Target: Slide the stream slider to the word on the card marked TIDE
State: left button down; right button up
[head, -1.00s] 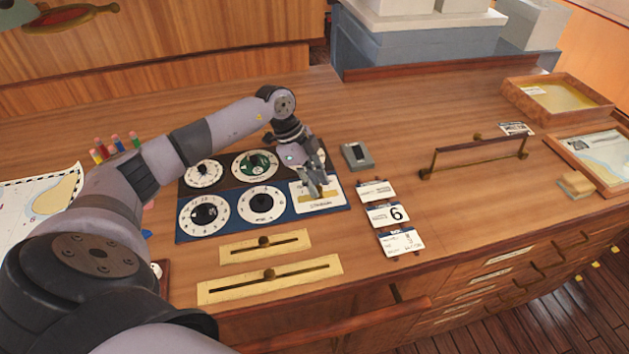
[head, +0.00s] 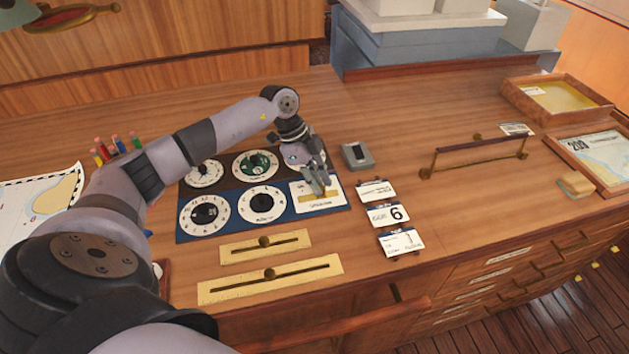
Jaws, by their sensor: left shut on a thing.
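The dial board (head: 234,213) lies on the desk with several round dials. At its lower right is a white plate (head: 337,198) with a brass strip, whose lettering I cannot read. My left gripper (head: 319,187) is over this plate, shut on a small slider knob that its fingers hide. Three cards stand in a column right of the board: an upper card (head: 377,193), a middle card (head: 388,215) showing 6 and a lower card (head: 400,242) showing 3. Their small print is too blurred to tell which is marked TIDE. My right gripper is not in view.
Two brass slider strips, a shorter one (head: 232,255) and a longer one (head: 225,292), lie in front of the board. A grey device (head: 357,155) sits behind the cards. A brass-ended rail (head: 480,148) and wooden trays (head: 558,84) are to the right. Desk between is clear.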

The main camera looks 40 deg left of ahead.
pick_arm(q)
jog(key=shift+w+d, duration=0.95)
jog(key=shift+w, duration=0.25)
jog(key=c, duration=1.7)
grip_release()
jog(key=shift+s, duration=0.15)
jog(key=shift+o, duration=1.3)
jog(key=v, duration=1.2)
